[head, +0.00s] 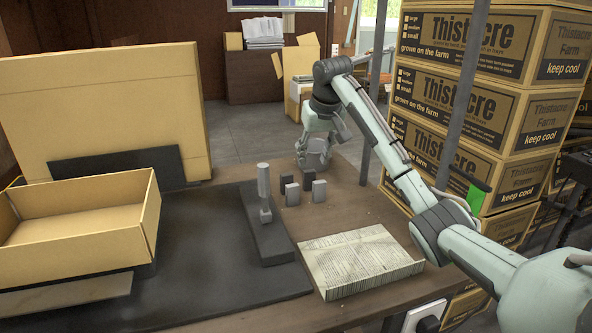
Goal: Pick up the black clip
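Several small upright blocks stand together on the brown table, two dark and two grey. The dark ones could be black clips: one dark block (309,173) is at the back right of the group and another dark block (286,182) is at the left. The grey blocks (292,195) stand in front and look lighter. My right gripper (314,166) is at the far side of the group, low over the table and close behind the back-right dark block. Its fingers are small and partly hidden, so I cannot tell whether it touches or grips the block. My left gripper is not in view.
A dark stand with a grey upright post (263,185) is left of the blocks. A pale ribbed stack (360,261) lies in front. An open cardboard box (80,235) sits on a black mat (210,270) at left. Printed cartons (450,100) are stacked at right.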

